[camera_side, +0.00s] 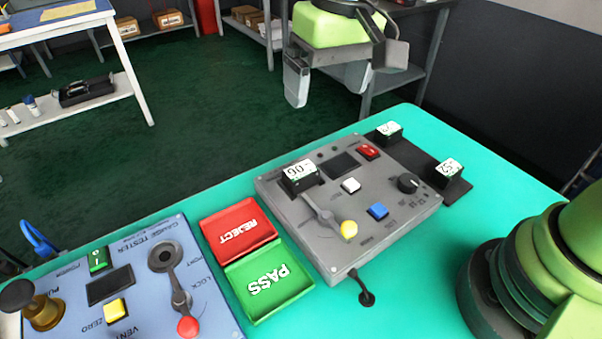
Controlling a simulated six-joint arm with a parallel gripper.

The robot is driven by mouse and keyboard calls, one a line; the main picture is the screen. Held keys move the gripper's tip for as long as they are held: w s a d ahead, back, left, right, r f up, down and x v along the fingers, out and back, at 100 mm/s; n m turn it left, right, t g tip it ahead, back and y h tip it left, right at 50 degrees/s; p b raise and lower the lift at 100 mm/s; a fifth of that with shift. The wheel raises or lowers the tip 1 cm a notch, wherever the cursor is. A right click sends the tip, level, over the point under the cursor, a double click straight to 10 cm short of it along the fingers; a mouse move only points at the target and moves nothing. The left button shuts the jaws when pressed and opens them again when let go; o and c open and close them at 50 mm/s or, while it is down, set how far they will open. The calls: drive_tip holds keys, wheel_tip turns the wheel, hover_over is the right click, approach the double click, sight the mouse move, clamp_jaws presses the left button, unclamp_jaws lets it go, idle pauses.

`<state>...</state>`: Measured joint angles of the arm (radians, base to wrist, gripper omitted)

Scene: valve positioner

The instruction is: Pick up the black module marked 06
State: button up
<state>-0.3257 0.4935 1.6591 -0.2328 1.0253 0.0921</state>
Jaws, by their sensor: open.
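The black module marked 06 (300,181) sits at the upper left of the grey valve positioner box (325,254). Its white label reads upside down from this side. Two other black modules with white labels, one at the back (388,137) and one at the right (452,174), stand on a dark rack beside the box.
Left of the box lie a red REJECT tray (237,229) and a green PASS tray (268,281), both empty. A blue-grey gauge tester (140,285) with a red-knobbed lever is at lower left. My green arm base stands at lower right. Bare teal bench (420,285) lies between.

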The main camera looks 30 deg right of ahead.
wheel_tip(320, 180, down, 6)
drive_tip(key=w+a+g, duration=0.1)
drive_tip(key=w+a, duration=0.1)
drive_tip(key=a, duration=0.1)
hover_over(301, 170)
drive_tip(key=shift+n+h, duration=0.4)
drive_tip(key=f, duration=0.4)
drive_tip(key=shift+s+f, duration=0.25)
drive_tip(key=shift+s, duration=0.05)
drive_tip(key=f, duration=0.5)
drive_tip(key=shift+w+f, duration=0.3)
drive_tip(key=shift+f, duration=0.1)
drive_tip(key=c, duration=1.1)
